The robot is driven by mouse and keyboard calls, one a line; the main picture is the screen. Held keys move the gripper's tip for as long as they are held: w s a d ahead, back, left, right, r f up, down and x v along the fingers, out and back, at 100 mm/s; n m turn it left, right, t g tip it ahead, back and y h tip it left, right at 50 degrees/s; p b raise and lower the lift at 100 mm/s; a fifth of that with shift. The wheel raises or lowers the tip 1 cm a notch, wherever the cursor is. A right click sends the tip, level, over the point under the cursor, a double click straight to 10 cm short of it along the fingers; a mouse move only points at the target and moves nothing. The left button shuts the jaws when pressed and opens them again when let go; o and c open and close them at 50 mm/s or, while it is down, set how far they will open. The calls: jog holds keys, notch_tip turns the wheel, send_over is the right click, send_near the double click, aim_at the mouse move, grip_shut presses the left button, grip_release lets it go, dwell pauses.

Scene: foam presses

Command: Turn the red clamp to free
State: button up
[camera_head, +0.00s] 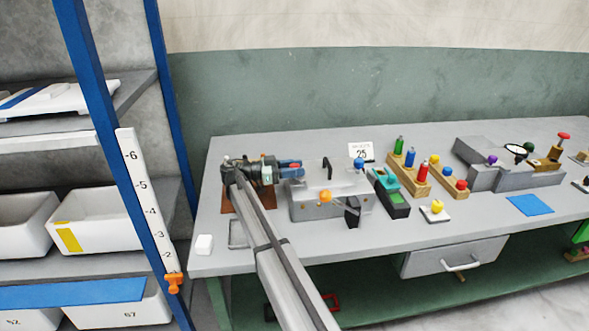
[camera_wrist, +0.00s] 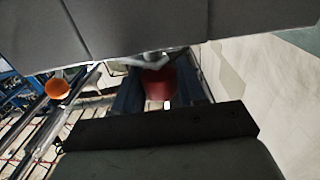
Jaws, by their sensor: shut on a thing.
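My gripper (camera_head: 297,168) is at the left end of the grey press (camera_head: 305,206) in the head view, its blue fingers pointing right over the press's top left edge. In the wrist view my gripper (camera_wrist: 159,80) has its two blue fingers on either side of a rounded red part (camera_wrist: 157,86), which I take to be the red clamp. It is shut on this part. A grey slab covers the top of the wrist view and hides what lies beyond the fingertips. The clamp's turned position cannot be read.
The press carries an orange knob (camera_head: 325,195), a black handle (camera_head: 327,168) and a blue knob (camera_head: 359,163). Right of it stand a teal-and-black block (camera_head: 393,203), a wooden rack (camera_head: 413,174) and a yellow-knobbed plate (camera_head: 434,215). A blue shelf post (camera_head: 165,110) stands left.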

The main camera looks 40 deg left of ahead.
jog(key=shift+m+g+h, duration=0.3)
jog(key=shift+g, duration=0.1)
jog(key=o, duration=0.9)
jog(key=shift+s+a, duration=0.1)
jog(key=shift+v, duration=3.6)
jog(key=shift+o, duration=0.3)
